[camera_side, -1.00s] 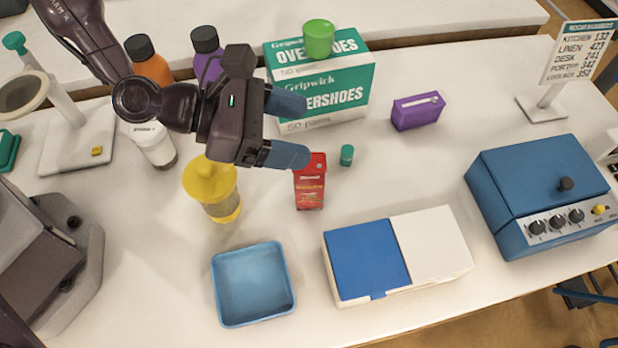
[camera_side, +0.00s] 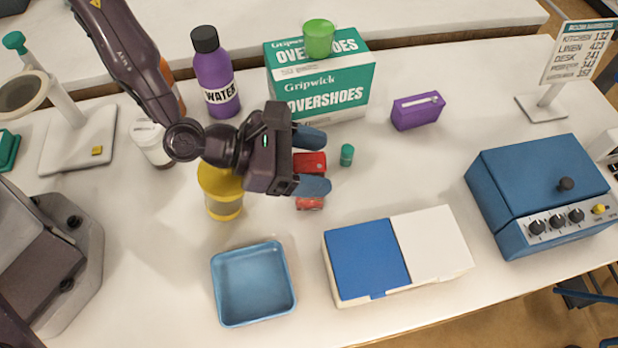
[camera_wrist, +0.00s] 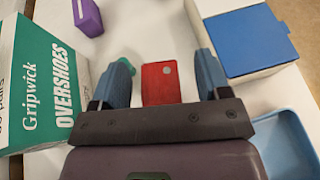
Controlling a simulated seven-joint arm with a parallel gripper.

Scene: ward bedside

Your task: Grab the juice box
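The red juice box (camera_side: 312,163) stands upright on the white table, partly hidden by my gripper in the side view. In the wrist view, the juice box (camera_wrist: 161,83) shows its top between the two blue fingers, with a gap on each side. My gripper (camera_side: 313,160) is open, with one finger behind the box and one in front of it. In the wrist view my gripper (camera_wrist: 163,78) has its fingers wide apart. I cannot tell how far down the fingers reach along the box.
A small green-capped vial (camera_side: 347,155) stands just right of the box. A yellow container (camera_side: 222,190) is close on the left. The overshoes carton (camera_side: 330,90) stands behind. A blue tray (camera_side: 252,284) and a blue-and-white box (camera_side: 436,247) lie in front.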

